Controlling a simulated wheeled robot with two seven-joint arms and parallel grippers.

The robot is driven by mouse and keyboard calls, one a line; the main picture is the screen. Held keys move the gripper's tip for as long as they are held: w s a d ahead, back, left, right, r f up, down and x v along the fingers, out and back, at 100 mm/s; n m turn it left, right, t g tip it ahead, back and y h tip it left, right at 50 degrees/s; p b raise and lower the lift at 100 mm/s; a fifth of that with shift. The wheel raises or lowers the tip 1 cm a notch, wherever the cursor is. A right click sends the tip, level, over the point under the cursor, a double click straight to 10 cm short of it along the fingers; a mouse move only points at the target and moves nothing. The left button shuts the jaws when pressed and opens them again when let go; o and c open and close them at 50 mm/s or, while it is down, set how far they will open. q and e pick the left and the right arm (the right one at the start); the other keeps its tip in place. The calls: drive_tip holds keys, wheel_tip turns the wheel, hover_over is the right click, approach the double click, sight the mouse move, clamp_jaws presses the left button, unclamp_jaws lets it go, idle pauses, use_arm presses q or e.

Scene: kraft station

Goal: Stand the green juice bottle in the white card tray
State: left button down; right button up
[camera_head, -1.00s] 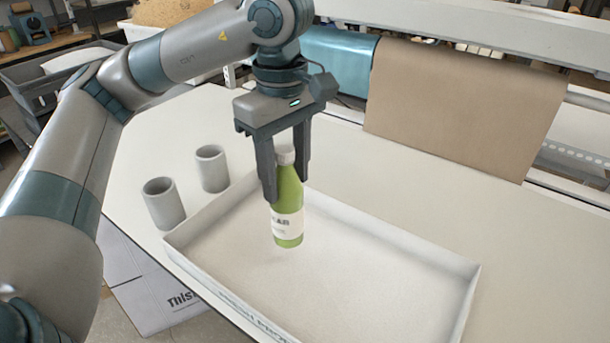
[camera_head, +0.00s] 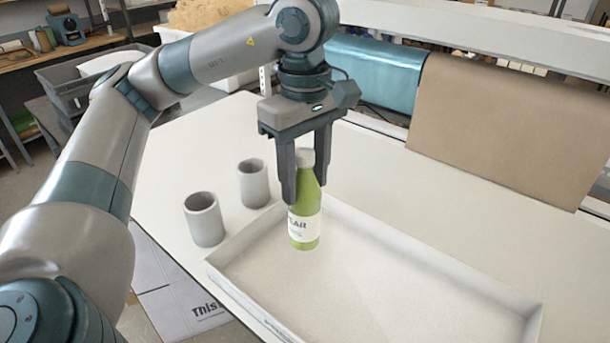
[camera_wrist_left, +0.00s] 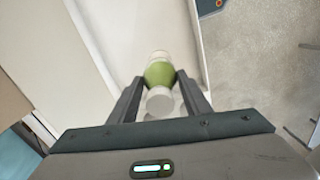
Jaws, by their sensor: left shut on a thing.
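The green juice bottle (camera_head: 305,203) has a white cap and a white label and is upright in the head view. My left gripper (camera_head: 305,203) is shut on its upper part, one finger on each side. The bottle is over the far left part of the white card tray (camera_head: 420,239); I cannot tell whether its base touches the tray floor. In the left wrist view the bottle (camera_wrist_left: 159,75) shows between the two fingers, cap towards the camera. The tray is otherwise empty. My right gripper is not in view.
Two grey cups (camera_head: 204,219) and (camera_head: 254,183) stand on the white table (camera_head: 190,140) left of the tray. Brown paper (camera_head: 500,130) and a blue sheet (camera_head: 375,72) hang on a rail behind. A printed cardboard box (camera_head: 180,300) is below the table edge.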

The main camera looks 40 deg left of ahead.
use_arm(q)
drive_tip(key=shift+f+b, duration=0.4)
drive_tip(key=shift+f, duration=0.4)
drive_tip(key=shift+f+b, duration=0.3)
drive_tip(key=shift+f, duration=0.35)
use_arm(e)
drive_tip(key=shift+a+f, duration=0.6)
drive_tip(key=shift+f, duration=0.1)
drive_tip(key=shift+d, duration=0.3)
use_arm(q)
drive_tip(key=shift+b, duration=0.6)
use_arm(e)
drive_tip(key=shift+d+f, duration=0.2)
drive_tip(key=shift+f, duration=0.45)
